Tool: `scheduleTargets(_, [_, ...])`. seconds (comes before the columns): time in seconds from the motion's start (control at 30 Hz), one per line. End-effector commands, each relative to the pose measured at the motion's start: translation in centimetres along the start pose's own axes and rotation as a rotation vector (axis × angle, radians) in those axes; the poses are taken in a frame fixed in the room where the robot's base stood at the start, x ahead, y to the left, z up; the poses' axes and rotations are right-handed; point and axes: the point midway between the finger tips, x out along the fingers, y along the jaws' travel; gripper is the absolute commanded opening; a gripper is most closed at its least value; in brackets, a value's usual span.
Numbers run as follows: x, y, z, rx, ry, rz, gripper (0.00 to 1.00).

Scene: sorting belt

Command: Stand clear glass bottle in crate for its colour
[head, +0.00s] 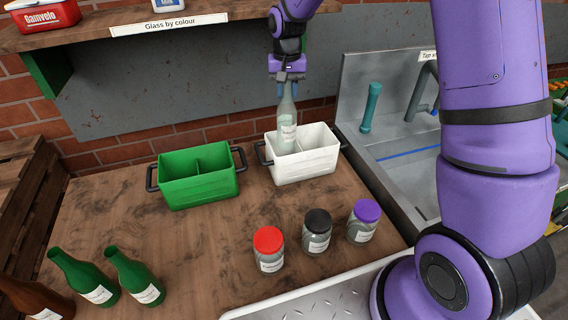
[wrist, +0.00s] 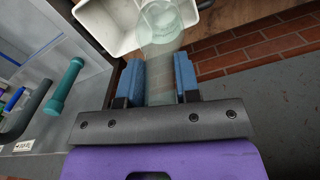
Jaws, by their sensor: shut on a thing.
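The clear glass bottle (head: 286,121) is upright in my gripper (head: 288,77), which is shut on its neck. The bottle's lower part is at the white crate (head: 305,169), over or inside its left compartment; I cannot tell whether its base touches the crate floor. In the wrist view the bottle (wrist: 160,50) runs between the blue finger pads of my gripper (wrist: 159,80) towards the white crate (wrist: 95,22). The green crate (head: 198,184) stands to the left of the white one, and both compartments look empty.
Two green bottles (head: 95,288) (head: 140,282) and a brown bottle (head: 32,298) stand at the front left. Jars with red (head: 268,240), black (head: 318,221) and purple (head: 367,210) lids stand in front of the white crate. A sink (head: 400,160) is at the right, a shelf (head: 110,33) above.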

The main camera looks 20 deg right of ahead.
Motion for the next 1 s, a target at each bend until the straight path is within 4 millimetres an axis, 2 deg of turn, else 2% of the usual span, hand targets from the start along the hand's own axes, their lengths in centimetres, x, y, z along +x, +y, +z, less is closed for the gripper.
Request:
scheduleTargets(0.4, [6.3, 0.0, 0.1, 0.0, -0.003, 0.001, 0.0])
scheduleTargets(0.63, [7.9, 0.0, 0.1, -0.001, -0.002, 0.001, 0.0])
scheduleTargets(0.83, [10.4, 0.0, 0.1, -0.001, -0.001, 0.001, 0.0])
scheduleTargets(1.0, [10.8, 0.0, 0.0, 0.0, 0.0, 0.0, 0.0])
